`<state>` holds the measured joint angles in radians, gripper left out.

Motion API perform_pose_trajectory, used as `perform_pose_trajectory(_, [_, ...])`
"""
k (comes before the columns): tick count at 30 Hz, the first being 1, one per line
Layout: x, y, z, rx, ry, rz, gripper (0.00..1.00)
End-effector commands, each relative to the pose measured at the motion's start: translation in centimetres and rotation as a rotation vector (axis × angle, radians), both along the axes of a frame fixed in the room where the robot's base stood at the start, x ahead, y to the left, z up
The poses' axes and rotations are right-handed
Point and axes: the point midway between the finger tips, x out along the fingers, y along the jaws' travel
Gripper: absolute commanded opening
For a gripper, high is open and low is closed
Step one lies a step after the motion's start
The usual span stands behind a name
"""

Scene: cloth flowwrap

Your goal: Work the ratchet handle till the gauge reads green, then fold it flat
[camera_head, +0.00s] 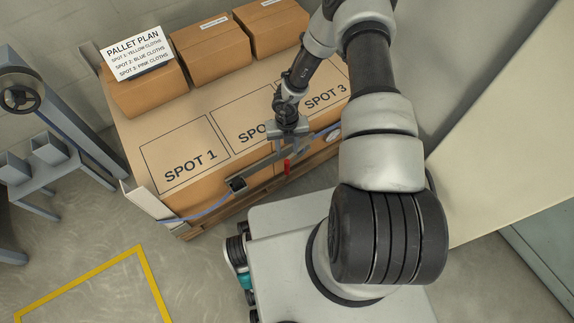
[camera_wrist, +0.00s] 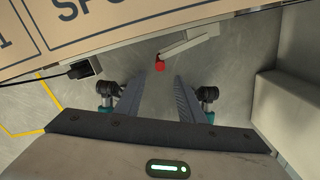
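The ratchet handle is a grey metal lever (camera_wrist: 188,46) with a red tip (camera_wrist: 159,65). It sticks out from the front of the load, and its red tip also shows in the head view (camera_head: 287,168). My gripper (camera_wrist: 158,84) is open and empty. In the wrist view the red tip appears just beyond the gap between the fingertips, not visibly gripped. In the head view my gripper (camera_head: 288,133) is above the front edge near the handle. A small round white gauge (camera_head: 334,135) sits to the right, partly behind my arm; its reading is too small to tell.
A blue strap (camera_head: 200,216) runs along the front of the cardboard load (camera_head: 160,140) to a dark block (camera_head: 237,185). Several boxes and a pallet plan sign (camera_head: 137,51) stand at the back. A grey handwheel stand (camera_head: 45,110) is left. Front-left floor is clear.

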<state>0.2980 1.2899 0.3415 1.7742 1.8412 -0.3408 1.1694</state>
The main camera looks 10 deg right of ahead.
Motion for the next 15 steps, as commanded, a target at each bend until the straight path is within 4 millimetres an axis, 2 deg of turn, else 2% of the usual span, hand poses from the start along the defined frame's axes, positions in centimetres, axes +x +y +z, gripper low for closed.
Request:
perform_pose_trajectory(1, [-0.1, 0.0, -1.7, 0.0, 0.001, 0.001, 0.36])
perform_pose_trajectory(6, [-0.1, 0.0, -5.4, 0.0, 0.001, 0.002, 0.36])
perform_pose_trajectory(15, [0.0, 0.0, -10.7, 0.0, 0.0, 0.001, 0.36])
